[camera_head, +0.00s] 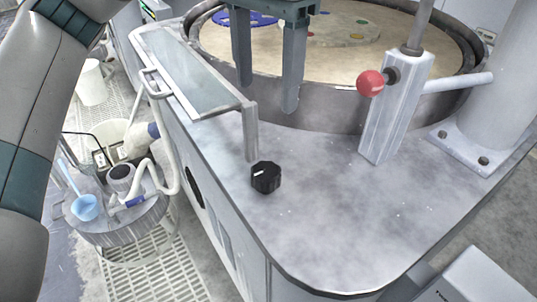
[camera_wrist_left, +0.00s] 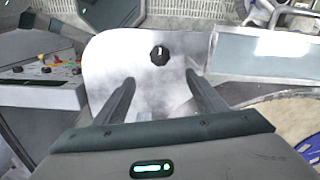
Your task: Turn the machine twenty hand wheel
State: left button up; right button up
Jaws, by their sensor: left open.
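A small black knob (camera_head: 266,177) with a white mark on its top stands on the grey machine top (camera_head: 330,225), near its left edge. It is the only part here that looks like a hand wheel. In the left wrist view the knob (camera_wrist_left: 159,54) lies just beyond the gap between the fingertips. My left gripper (camera_head: 267,97) points down, open and empty, above and behind the knob. Its fingers are apart from the knob. The same gripper shows in the left wrist view (camera_wrist_left: 159,80). My right gripper is not in view.
A glass-like panel (camera_head: 185,72) on a post stands just behind the knob. A grey lever post (camera_head: 398,110) with a red ball (camera_head: 370,83) is to the right. The round platen basin (camera_head: 320,115) lies behind. The machine top in front of the knob is clear.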

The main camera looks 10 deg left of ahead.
aim_at(266, 170)
pick_arm(q)
notch_tip(266, 170, down, 16)
jog(key=shift+f+p, duration=0.1)
jog(key=shift+p, duration=1.05)
jog(key=shift+f, duration=0.65)
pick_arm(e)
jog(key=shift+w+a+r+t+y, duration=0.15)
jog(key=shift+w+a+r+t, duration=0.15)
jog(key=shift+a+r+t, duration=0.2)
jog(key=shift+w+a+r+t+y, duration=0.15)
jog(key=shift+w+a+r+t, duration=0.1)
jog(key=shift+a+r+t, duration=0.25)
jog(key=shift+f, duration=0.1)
pick_arm(q)
jog(key=c, duration=1.1)
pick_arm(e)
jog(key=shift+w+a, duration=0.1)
pick_arm(q)
jog(key=shift+o, duration=0.3)
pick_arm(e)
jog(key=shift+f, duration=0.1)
